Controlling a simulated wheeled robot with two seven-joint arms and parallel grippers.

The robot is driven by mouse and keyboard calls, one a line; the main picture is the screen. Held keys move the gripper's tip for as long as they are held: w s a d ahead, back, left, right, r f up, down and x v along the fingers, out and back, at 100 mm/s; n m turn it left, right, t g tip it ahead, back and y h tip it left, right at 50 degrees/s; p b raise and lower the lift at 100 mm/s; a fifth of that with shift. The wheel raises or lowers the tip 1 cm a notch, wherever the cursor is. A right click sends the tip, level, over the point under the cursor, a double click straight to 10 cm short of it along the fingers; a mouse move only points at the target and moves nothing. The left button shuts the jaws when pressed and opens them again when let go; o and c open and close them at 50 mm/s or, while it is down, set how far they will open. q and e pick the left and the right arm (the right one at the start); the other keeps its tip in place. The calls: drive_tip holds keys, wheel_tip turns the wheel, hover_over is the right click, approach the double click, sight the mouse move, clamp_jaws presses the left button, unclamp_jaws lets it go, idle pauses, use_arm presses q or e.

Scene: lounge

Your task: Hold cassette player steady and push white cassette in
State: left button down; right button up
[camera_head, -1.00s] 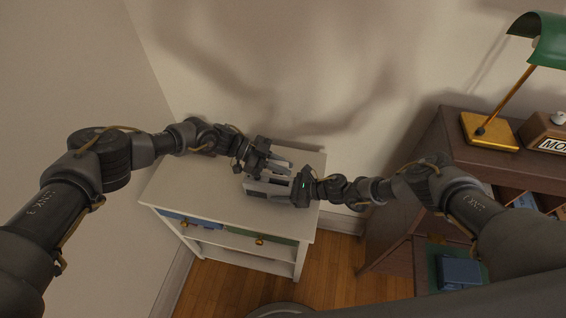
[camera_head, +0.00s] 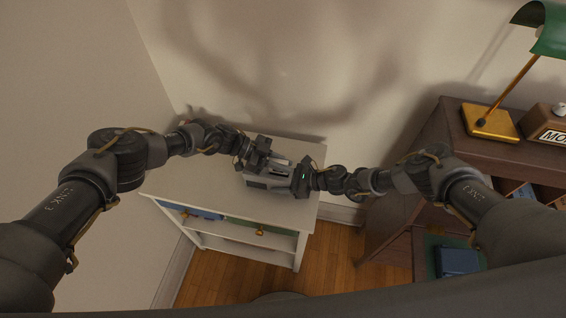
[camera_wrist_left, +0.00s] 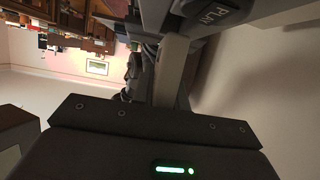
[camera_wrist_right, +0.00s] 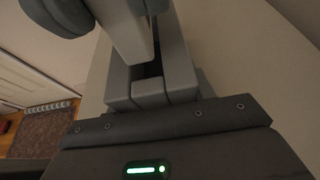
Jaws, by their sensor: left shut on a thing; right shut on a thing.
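The grey cassette player (camera_head: 268,183) sits on the white cabinet top, below and between my two grippers. Part of its side with a PLAY key (camera_wrist_left: 215,15) shows at the top of the left wrist view. My left gripper (camera_head: 262,161) is shut at the player's back left; its fingers reach the player, but the exact contact is hidden. My right gripper (camera_head: 298,180) is shut on the player's right end. A pale piece (camera_head: 283,170) shows on the player's upper side between the grippers; I cannot tell whether it is the white cassette. The cassette is not clearly visible.
The white cabinet top (camera_head: 180,180) is clear to the left of the player. A dark wooden desk with a green-shaded lamp (camera_head: 490,122) and a brown sign block (camera_head: 545,132) stands at the right. A wall rises close behind.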

use_arm(q)
drive_tip(key=shift+f, duration=0.55)
idle(0.4)
drive_tip(key=shift+r, duration=0.45)
idle(0.4)
drive_tip(key=shift+f, duration=0.45)
idle(3.7)
drive_tip(key=c, duration=1.3)
unclamp_jaws()
drive_tip(key=shift+v, duration=3.05)
